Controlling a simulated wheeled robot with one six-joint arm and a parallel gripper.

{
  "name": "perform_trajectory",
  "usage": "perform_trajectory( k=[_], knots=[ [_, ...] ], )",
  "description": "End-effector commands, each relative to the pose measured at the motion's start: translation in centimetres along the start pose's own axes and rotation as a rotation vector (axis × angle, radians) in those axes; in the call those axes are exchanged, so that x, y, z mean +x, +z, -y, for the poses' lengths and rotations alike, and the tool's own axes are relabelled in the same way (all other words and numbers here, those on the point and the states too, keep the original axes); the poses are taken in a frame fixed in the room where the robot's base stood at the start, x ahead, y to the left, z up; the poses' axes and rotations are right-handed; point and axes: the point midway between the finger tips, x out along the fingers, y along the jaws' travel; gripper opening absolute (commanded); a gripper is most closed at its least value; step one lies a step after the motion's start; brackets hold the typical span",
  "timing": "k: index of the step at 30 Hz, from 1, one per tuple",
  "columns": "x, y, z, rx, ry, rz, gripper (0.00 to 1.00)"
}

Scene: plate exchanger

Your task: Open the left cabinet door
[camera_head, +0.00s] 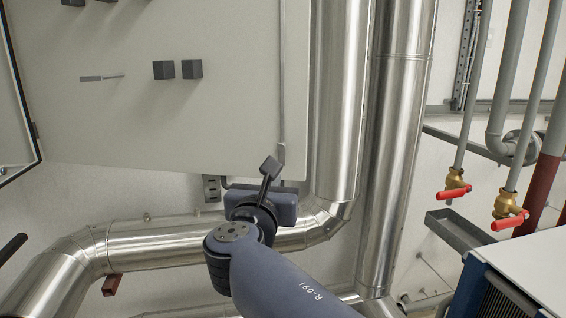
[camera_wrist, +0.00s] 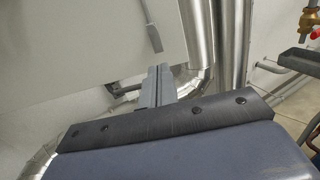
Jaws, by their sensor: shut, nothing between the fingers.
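The cabinet front (camera_head: 210,115) is a large pale grey panel across the upper left of the head view. It also fills the upper left of the wrist view (camera_wrist: 80,50). A slim grey bar (camera_head: 282,100) hangs along its right edge, with a wider lower end that shows in the wrist view (camera_wrist: 154,38). A horizontal lever (camera_head: 92,78) sits further left on the panel.
Shiny pipes (camera_head: 395,140) run right of and below the cabinet. Red-handled valves (camera_head: 453,193) are at right.

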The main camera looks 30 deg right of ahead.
Motion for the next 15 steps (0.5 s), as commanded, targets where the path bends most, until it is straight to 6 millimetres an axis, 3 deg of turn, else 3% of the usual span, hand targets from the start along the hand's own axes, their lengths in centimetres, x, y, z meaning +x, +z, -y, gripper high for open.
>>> perform_trajectory(
  k=[9,15],
  knots=[
    [6.0,-0.1,0.1,-0.002,-0.005,-0.004,0.00],
    [8.8,0.0,0.1,0.000,-0.002,-0.004,0.00]
  ],
)
